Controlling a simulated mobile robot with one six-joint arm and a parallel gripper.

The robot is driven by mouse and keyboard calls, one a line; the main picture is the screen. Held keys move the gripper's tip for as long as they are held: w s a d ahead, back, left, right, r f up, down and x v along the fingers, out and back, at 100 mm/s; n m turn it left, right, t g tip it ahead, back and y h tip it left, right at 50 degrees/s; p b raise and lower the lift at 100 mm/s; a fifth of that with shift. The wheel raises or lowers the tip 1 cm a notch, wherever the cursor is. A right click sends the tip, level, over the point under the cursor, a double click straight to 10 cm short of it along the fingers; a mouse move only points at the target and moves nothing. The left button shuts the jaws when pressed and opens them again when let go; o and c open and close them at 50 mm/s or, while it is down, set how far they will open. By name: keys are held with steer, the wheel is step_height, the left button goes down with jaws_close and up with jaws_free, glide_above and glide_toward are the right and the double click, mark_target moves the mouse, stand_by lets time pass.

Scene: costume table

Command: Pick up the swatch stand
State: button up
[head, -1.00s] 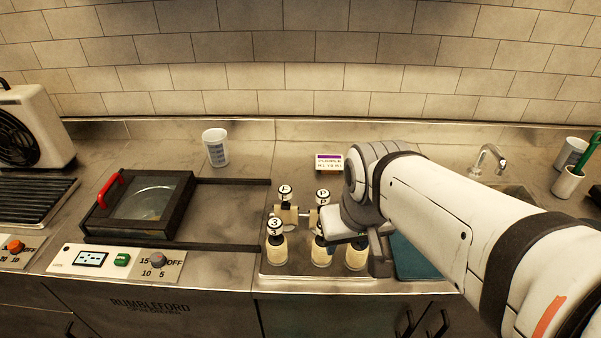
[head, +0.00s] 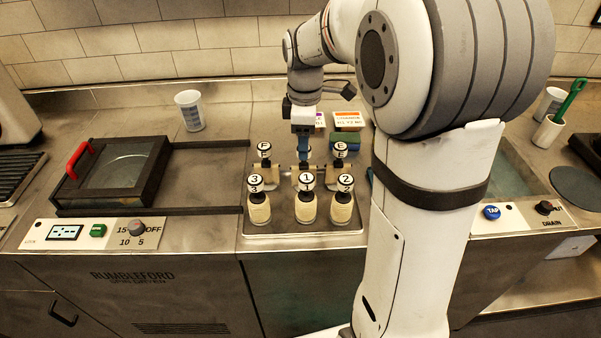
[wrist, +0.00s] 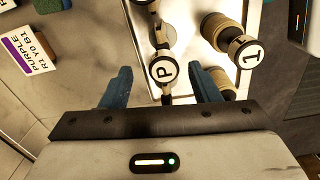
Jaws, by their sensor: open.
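A small white stand with a purple band, lettered PURPLE R1 Y0 B1, shows at the left of the wrist view (wrist: 30,48). In the head view its purple edge is mostly hidden behind my gripper. A similar orange-banded stand (head: 348,120) is just right of it; I cannot tell which one the task means. My gripper (head: 303,158) points down at the tray's back row, in front of the purple stand. In the wrist view its blue fingers (wrist: 163,88) are open, apart, with a P-marked knob (wrist: 165,71) showing between them and nothing gripped.
Bottles marked 3, 1 and 2 (head: 307,208) stand in the tray's (head: 290,236) front row, with lettered knobs behind. A green block (head: 343,138) lies below the orange stand. A white cup (head: 190,112) and a red-handled lidded box (head: 118,175) are at left.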

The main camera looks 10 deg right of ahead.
mark_target(304, 168)
step_height(304, 168, down, 6)
steer(key=shift+s+r, duration=0.15)
steer(key=shift+r, duration=0.05)
jaws_close()
stand_by(0.6)
